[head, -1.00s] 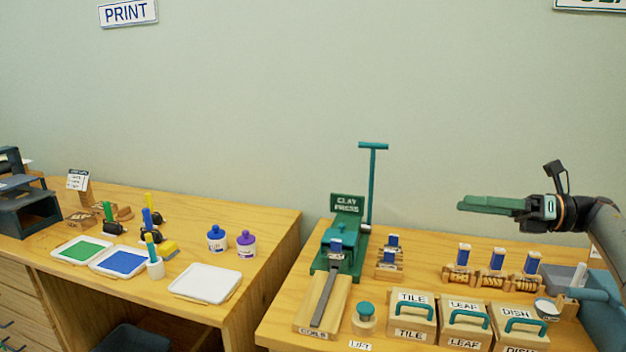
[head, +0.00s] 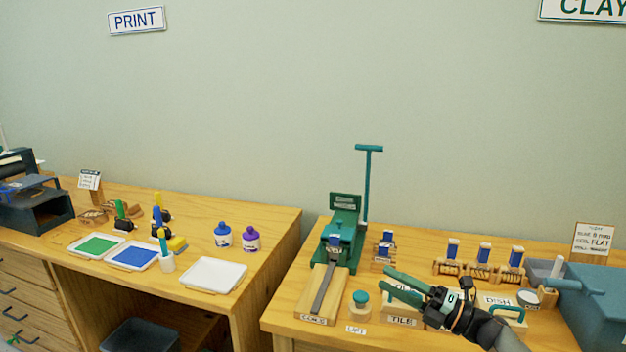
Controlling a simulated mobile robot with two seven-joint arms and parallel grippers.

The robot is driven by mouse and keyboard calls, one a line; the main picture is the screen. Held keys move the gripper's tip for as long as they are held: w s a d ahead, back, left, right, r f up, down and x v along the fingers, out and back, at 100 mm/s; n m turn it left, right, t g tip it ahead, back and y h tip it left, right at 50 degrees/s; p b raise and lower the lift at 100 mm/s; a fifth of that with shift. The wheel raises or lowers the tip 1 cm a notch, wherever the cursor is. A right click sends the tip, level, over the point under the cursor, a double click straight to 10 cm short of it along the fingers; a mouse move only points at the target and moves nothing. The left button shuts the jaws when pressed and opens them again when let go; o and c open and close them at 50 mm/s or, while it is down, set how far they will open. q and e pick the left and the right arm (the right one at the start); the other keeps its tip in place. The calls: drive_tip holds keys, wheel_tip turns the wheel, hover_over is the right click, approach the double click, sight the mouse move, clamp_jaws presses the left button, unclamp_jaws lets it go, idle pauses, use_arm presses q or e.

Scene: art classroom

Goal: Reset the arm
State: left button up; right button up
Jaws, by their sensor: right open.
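My right gripper (head: 398,284) is at the lower right of the head view, over the row of labelled wooden boxes on the right table. Its two green fingers are apart, with nothing seen between them. It points left and partly hides the TILE box (head: 402,321) and most of the box in the middle. The DISH box (head: 513,314) with its green handle shows to its right. My left gripper is not in view.
The green clay press (head: 341,230) with its tall T-handle stands left of my right gripper. A round-knobbed stamp (head: 360,303) sits near the fingertips. Rollers with blue tags (head: 484,262) stand behind. A blue-grey bin (head: 598,305) is at right. The left table holds paint trays (head: 134,257) and bottles (head: 222,236).

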drive_tip(key=s+a+f+m+t+h+p, duration=0.1)
drive_tip(key=s+a+f+m+t+h, duration=0.15)
drive_tip(key=s+f+m+h, duration=0.45)
drive_tip(key=s+a+f+m+t+h+p, duration=0.1)
drive_tip(key=s+f+m+t+h+p, duration=0.3)
drive_tip(key=f+m, duration=0.65)
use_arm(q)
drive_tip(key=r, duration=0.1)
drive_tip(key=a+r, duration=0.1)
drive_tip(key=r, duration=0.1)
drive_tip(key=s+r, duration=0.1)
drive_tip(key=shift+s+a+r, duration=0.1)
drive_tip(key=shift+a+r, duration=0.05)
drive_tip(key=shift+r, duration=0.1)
use_arm(e)
drive_tip(key=s+d+f+m+g+h, duration=0.1)
drive_tip(key=s+m, duration=0.3)
drive_tip(key=s, duration=0.4)
drive_tip(key=s+d+f+m+g+h, duration=0.1)
drive_tip(key=s+f+m+g, duration=0.3)
drive_tip(key=s, duration=0.5)
drive_tip(key=s+d+f+m+g+h, duration=0.1)
drive_tip(key=s+f+m+g+h, duration=0.1)
drive_tip(key=s+m, duration=0.3)
drive_tip(key=s+g, duration=0.1)
drive_tip(key=s, duration=0.2)
drive_tip(key=shift+s+d+f, duration=0.15)
drive_tip(key=shift+s+d, duration=0.05)
drive_tip(key=shift+d, duration=0.05)
drive_tip(key=shift+m, duration=0.25)
